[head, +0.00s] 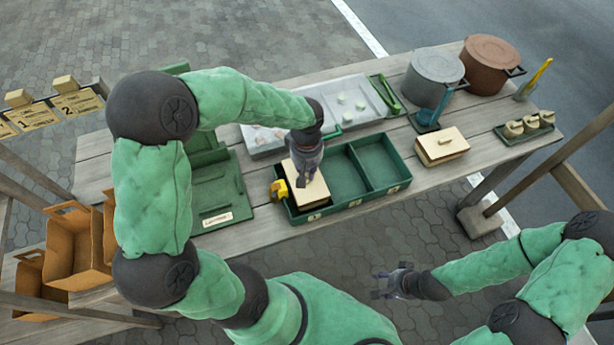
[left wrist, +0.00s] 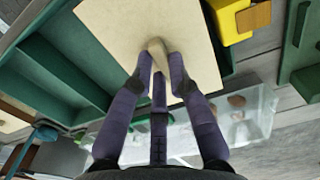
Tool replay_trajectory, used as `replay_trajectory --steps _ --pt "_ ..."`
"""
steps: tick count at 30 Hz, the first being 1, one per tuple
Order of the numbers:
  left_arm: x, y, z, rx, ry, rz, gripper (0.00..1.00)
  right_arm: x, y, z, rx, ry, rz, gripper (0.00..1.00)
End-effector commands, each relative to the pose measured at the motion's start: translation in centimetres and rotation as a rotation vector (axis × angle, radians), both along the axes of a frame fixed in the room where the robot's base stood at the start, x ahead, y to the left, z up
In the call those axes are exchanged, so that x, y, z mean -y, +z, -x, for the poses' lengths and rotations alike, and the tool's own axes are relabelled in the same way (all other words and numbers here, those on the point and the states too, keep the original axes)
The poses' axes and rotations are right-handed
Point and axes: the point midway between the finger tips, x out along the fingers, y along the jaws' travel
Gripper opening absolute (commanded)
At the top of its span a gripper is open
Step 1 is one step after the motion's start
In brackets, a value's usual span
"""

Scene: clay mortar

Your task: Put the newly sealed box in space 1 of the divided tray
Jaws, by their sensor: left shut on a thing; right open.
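The box with a pale square lid (head: 316,197) is at the left compartment of the green divided tray (head: 352,211), beside a front label that seems to read 1. My left gripper (head: 306,182) is shut on the lid's knob from above. In the left wrist view the fingers (left wrist: 160,75) pinch this knob, and the lid (left wrist: 110,22) fills the top middle. I cannot tell whether the box touches the compartment floor. The other two compartments look empty. My right gripper (head: 380,284) is open and empty, apart from the table's front edge.
A yellow piece (head: 279,189) sits at the tray's left end. A second pale-lidded box (head: 441,146) stands right of the tray. A green press-like stand (head: 220,190) is on the left. Pots (head: 433,75) and a shallow clear tray (head: 275,140) are behind.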

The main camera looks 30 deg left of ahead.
Motion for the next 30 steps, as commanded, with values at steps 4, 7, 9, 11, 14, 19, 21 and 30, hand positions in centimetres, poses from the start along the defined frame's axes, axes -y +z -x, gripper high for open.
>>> replay_trajectory --steps 4,7,9,11,14,19,21,30 --pt "0.0 -2.5 0.1 -0.003 -0.001 0.0 0.0 0.0 -1.0 0.0 0.0 0.0 0.0 0.49" --pt "0.0 -2.8 0.0 0.0 0.0 0.0 0.0 0.0 -1.0 0.0 0.0 0.0 0.0 0.49" --pt "0.0 -2.6 0.0 0.0 0.0 0.0 0.0 0.0 -0.9 0.0 0.0 0.0 0.0 0.49" --pt "0.0 -2.6 0.0 0.0 0.0 0.0 0.0 0.0 -0.9 0.0 0.0 0.0 0.0 0.49" --pt "0.0 -2.7 0.0 0.0 0.0 0.0 0.0 0.0 -1.0 0.0 0.0 0.0 0.0 0.49" --pt "0.0 -3.0 0.0 -0.001 -0.001 -0.001 0.35 0.0 -1.2 0.0 0.0 0.0 0.0 0.49" --pt "0.0 -2.9 0.0 -0.001 -0.001 0.0 0.42 0.0 -1.2 0.0 0.0 0.0 0.0 0.49" --pt "0.0 -2.9 0.0 -0.001 -0.001 0.0 0.42 0.0 -1.1 0.0 0.0 0.0 0.0 0.49"
